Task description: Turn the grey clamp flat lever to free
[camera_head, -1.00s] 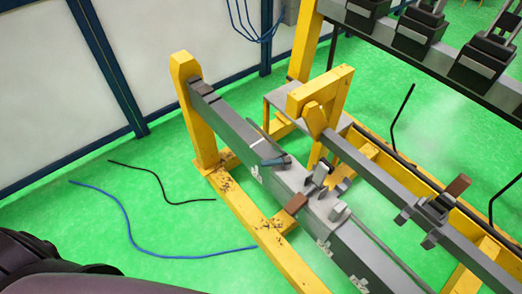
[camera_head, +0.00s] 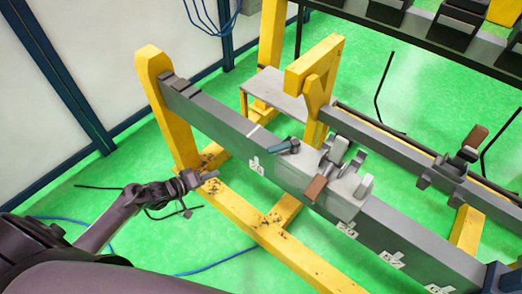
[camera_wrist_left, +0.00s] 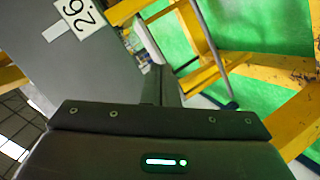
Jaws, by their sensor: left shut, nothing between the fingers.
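A grey clamp (camera_head: 340,180) sits on top of the near grey beam (camera_head: 225,122). A brown flat lever (camera_head: 315,187) sticks out on its near side, and light grey upright pieces stand around it. A teal lever (camera_head: 284,147) lies across the beam to the left of the clamp. I cannot tell for sure which of these is the flat lever. My left gripper (camera_head: 205,178) is shut and empty, in front of the beam's left part and apart from the levers. Its dark fingers show in the left wrist view (camera_wrist_left: 161,86). My right gripper is not in view.
A yellow post (camera_head: 165,100) and yellow floor beams carry the grey beam. A second beam behind holds another clamp with a brown lever (camera_head: 475,137). A white tag (camera_wrist_left: 78,16) marked 26 shows in the left wrist view. Cables lie on the green floor at left.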

